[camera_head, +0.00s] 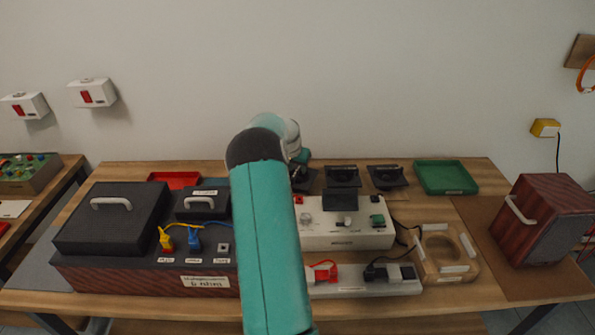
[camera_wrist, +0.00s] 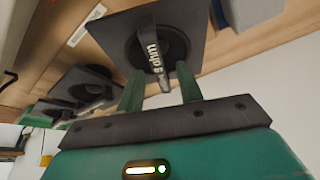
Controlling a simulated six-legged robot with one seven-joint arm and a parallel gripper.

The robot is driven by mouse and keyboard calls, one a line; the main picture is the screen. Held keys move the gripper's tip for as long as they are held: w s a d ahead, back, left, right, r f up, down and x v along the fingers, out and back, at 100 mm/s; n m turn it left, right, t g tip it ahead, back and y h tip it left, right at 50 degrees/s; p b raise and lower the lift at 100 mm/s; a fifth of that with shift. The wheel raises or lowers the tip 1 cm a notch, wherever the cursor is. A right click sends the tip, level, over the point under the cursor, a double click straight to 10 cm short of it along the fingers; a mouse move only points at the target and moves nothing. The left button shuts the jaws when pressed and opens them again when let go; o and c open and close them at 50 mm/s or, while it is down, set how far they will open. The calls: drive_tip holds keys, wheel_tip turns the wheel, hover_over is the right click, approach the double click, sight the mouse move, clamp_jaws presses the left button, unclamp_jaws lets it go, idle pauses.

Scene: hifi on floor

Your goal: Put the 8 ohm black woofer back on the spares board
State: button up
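The black woofer marked "8 ohm" (camera_wrist: 190,20) is a square plate with a round centre and a raised handle bearing the label. In the head view it shows only partly (camera_head: 303,180), beside my arm, at the left of a row of black woofers at the back of the table. My gripper (camera_wrist: 158,80) has its green fingers apart, either side of the labelled handle, with gaps visible. Whether the fingertips touch the woofer cannot be told. The tan surface (camera_wrist: 112,60) under the woofers looks like the spares board; its edges are unclear.
Two more black woofers (camera_head: 343,177) (camera_head: 387,178) sit to the right, then a green tray (camera_head: 445,177). A red tray (camera_head: 174,179) is at back left. In front stand a white tester (camera_head: 345,237), a dark cabinet (camera_head: 140,275) and a wooden ring frame (camera_head: 443,253). The wall is close behind.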

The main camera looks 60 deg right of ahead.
drive_tip(key=v, duration=0.9)
drive_tip(key=w+a+r+n+t+y, duration=0.1)
drive_tip(key=w+a+r+n, duration=0.3)
drive_tip(key=a, duration=0.7)
drive_tip(key=w+a+r+n+t, duration=0.1)
drive_tip(key=w+a+r, duration=0.2)
drive_tip(key=a+r, duration=0.55)
drive_tip(key=w+a+r+n+t+y, duration=0.1)
drive_tip(key=w+a+r+n+t, duration=0.15)
drive_tip(key=a, duration=1.15)
drive_tip(key=s+a+n+y, duration=0.1)
drive_tip(key=s+a+n, duration=0.4)
drive_tip(key=a, duration=1)
drive_tip(key=s+a+n+y, duration=0.1)
drive_tip(key=s+a+n, duration=0.3)
drive_tip(key=s+a, duration=0.6)
drive_tip(key=a, duration=0.5)
drive_tip(key=shift+s+a+n+t+y, duration=0.2)
drive_tip(key=shift+a+n+t+y, duration=0.1)
drive_tip(key=shift+a+n+t, duration=0.05)
